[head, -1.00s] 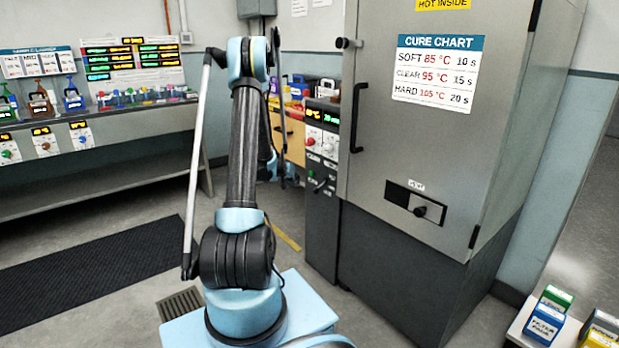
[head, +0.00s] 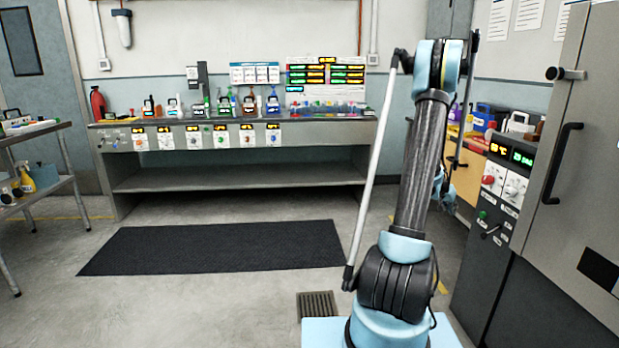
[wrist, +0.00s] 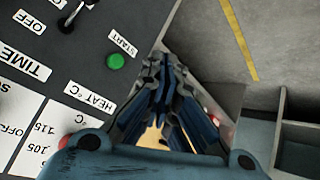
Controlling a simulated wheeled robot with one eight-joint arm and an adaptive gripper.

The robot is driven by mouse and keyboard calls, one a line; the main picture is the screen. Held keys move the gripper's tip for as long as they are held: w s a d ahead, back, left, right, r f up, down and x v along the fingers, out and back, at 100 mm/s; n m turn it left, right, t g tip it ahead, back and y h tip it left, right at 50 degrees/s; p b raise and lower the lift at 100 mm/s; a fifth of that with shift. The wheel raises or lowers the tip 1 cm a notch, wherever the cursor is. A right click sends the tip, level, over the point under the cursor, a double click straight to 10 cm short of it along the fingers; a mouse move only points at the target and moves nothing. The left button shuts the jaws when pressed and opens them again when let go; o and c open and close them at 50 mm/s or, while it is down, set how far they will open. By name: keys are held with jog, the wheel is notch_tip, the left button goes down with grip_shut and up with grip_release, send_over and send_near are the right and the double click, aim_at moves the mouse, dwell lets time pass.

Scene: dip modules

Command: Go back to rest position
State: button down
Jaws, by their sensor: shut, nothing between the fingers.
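My gripper (wrist: 165,95) shows in the wrist view with its dark fingers drawn together and nothing between them. Behind it in that view lies the oven's control panel (wrist: 60,85), with a green START button (wrist: 116,61) and a HEAT label. In the head view my arm stands upright and folds over at the top. Its lower end is mostly hidden behind the arm, in front of the yellow cabinet beside the oven panel.
The grey oven (head: 575,190) with its control panel (head: 500,185) stands close on the right. A long workbench (head: 240,187) with several dip stations runs along the back wall. A black mat (head: 210,248) lies on open floor. A side table (head: 45,190) stands at left.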

jog(key=s+a+r+n+y, duration=0.1)
jog(key=s+a+r, duration=0.35)
jog(key=a, duration=0.45)
jog(key=s+a+r+n+y, duration=0.2)
jog(key=s+a+r, duration=0.25)
jog(key=a, duration=0.45)
jog(key=s+a+r+n+y, duration=0.1)
jog(key=s+a+r, duration=0.3)
jog(key=s+a, duration=0.3)
jog(key=s+a+f+n+y, duration=0.2)
jog(key=s+a, duration=0.7)
jog(key=s, duration=0.3)
jog(key=s+a+f+n+g+y, duration=0.1)
jog(key=s+a+f+n, duration=0.2)
jog(key=s+a, duration=0.6)
jog(key=s, duration=0.3)
jog(key=shift+a+g+y, duration=0.3)
jog(key=shift+a+y, duration=0.05)
jog(key=shift+y, duration=0.05)
